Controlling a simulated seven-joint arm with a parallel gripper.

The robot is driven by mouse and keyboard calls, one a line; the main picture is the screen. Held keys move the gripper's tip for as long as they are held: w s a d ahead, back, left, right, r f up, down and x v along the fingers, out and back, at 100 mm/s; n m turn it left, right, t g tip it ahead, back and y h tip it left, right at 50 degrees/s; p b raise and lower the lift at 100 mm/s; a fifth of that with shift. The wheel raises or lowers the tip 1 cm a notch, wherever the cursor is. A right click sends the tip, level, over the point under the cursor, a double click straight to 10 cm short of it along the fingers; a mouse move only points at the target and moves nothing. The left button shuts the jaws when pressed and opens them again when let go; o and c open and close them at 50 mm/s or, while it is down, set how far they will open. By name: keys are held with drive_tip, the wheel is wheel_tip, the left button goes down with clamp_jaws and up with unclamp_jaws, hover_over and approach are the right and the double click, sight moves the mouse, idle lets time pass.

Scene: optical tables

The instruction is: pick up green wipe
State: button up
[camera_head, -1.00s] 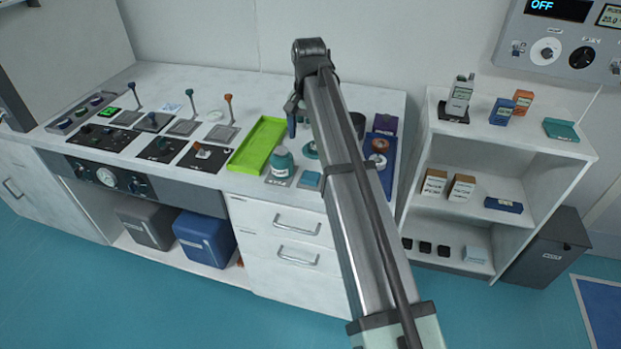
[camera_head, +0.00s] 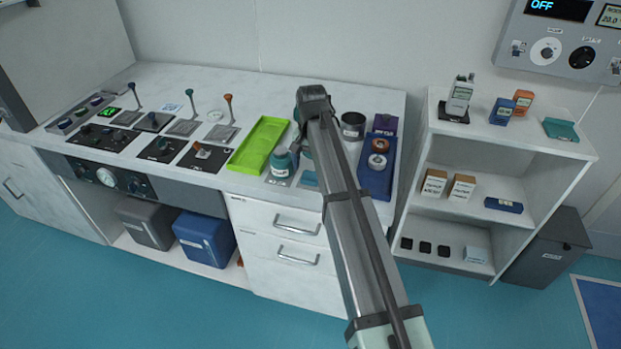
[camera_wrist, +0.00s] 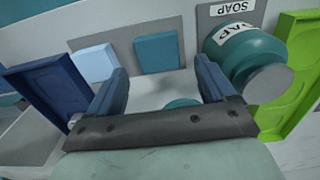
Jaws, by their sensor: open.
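The green wipe (camera_wrist: 158,53) is a flat teal square on a grey plate. In the wrist view it lies just beyond my fingertips, between them across the picture. A teal-blue square, apparently the same wipe (camera_head: 309,179), shows beside my arm in the head view, partly hidden. My gripper (camera_wrist: 160,84) is open, with nothing held between its two blue fingers. It also shows in the head view (camera_head: 297,144), over the bench. A light blue square (camera_wrist: 95,62) lies on the same plate, left of the teal one in the wrist view.
A teal soap bottle (camera_wrist: 243,55) stands close to the right finger in the wrist view. A dark blue tray (camera_wrist: 50,80) is near the left finger, and a lime green tray (camera_wrist: 300,85) is beyond the soap. A teal rounded item (camera_wrist: 183,103) is partly hidden below my gripper.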

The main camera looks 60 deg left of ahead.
sight(312, 173)
wheel_tip(312, 173, down, 2)
drive_tip(key=shift+f, duration=0.2)
drive_tip(key=c, duration=1.2)
wheel_tip(312, 173, up, 10)
idle(0.4)
